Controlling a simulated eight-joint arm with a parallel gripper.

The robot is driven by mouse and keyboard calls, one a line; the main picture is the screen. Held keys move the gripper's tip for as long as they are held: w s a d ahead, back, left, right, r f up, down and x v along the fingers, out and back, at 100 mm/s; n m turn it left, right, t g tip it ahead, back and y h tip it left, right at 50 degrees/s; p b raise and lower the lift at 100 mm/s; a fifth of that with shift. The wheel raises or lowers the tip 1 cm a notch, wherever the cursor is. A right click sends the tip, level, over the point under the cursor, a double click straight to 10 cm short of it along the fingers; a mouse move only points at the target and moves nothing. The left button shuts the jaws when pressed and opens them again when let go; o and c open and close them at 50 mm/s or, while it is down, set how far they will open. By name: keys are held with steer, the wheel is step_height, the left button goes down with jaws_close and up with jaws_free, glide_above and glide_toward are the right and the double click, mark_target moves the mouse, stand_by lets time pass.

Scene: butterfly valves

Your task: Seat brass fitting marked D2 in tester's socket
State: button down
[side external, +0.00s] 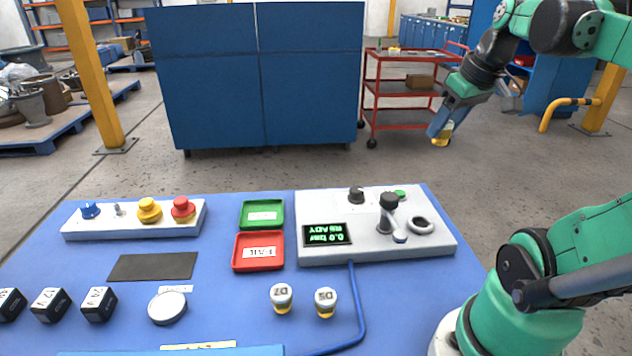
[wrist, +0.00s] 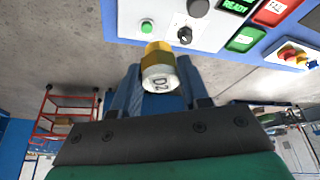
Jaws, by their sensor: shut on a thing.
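My gripper (side external: 440,138) is raised beyond the far right corner of the blue table, clear of the tester. It is shut on a brass fitting (wrist: 160,75) with a white end marked D2 in the wrist view. The fitting's yellow part also shows at my fingertips in the side view (side external: 444,137). The grey tester (side external: 320,255) stands at the table's right. Its ring-shaped socket (side external: 421,225) looks empty, beside a black-topped lever (side external: 389,208). The tester is partly visible in the wrist view (wrist: 170,15).
Two white-and-yellow fittings (side external: 281,297) (side external: 326,302) stand in front of the tester; their small marks are hard to read. A blue cable (side external: 361,310) runs from the tester. Green (side external: 245,222) and red (side external: 240,252) trays lie left of it. A red cart (side external: 375,90) stands behind.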

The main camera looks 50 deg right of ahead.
step_height(320, 180, down, 15)
steer(key=shift+f, duration=0.2)
stand_by(0.5)
steer(key=shift+f, duration=0.95)
stand_by(2.0)
jaws_free()
stand_by(0.4)
step_height(320, 180, up, 8)
steer(key=shift+f, duration=0.25)
stand_by(0.4)
